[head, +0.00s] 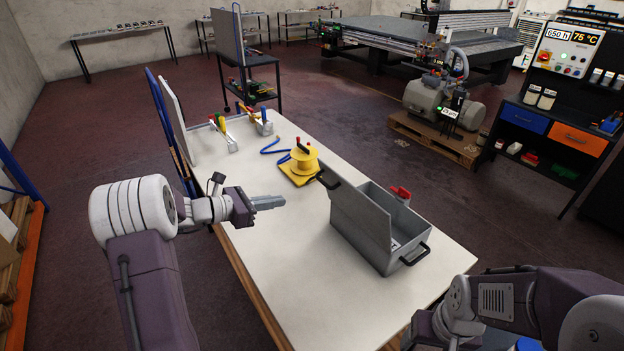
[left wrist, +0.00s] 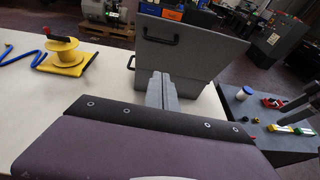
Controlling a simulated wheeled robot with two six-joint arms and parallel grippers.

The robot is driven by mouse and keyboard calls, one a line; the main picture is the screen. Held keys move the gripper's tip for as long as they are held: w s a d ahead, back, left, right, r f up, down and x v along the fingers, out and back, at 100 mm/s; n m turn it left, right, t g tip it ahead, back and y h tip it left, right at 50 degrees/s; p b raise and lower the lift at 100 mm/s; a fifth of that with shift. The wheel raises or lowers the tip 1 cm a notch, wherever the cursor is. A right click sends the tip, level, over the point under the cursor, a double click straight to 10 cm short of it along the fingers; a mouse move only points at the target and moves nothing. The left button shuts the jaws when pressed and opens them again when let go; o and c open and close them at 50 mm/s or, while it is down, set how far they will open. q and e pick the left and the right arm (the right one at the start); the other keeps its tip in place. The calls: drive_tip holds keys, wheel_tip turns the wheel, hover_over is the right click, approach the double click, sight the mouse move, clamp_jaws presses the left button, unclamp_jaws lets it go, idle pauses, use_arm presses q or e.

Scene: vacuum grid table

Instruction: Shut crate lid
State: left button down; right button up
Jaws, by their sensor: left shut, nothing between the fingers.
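A grey crate (head: 410,232) stands on the white table (head: 300,260) in the head view. Its lid (head: 360,222) stands raised on the crate's left side, with a black handle at its upper corner. In the left wrist view the lid (left wrist: 190,62) faces me and hides most of the crate. My left gripper (head: 282,202) is shut and empty, above the table, left of the lid and apart from it. It also shows in the left wrist view (left wrist: 161,78), in front of the lid. My right arm is at the lower right; its fingers are not visible.
Toggle clamps (head: 225,135) stand at the table's far end. A red-handled item (head: 400,194) is by the crate's far edge. The table's near left is clear.

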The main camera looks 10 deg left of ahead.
use_arm(q)
drive_tip(key=w+r+p+x, duration=0.1)
drive_tip(key=p+x, duration=0.3)
drive_tip(key=x, duration=0.8)
drive_tip(key=shift+r, duration=0.85)
drive_tip(key=shift+w, duration=0.1)
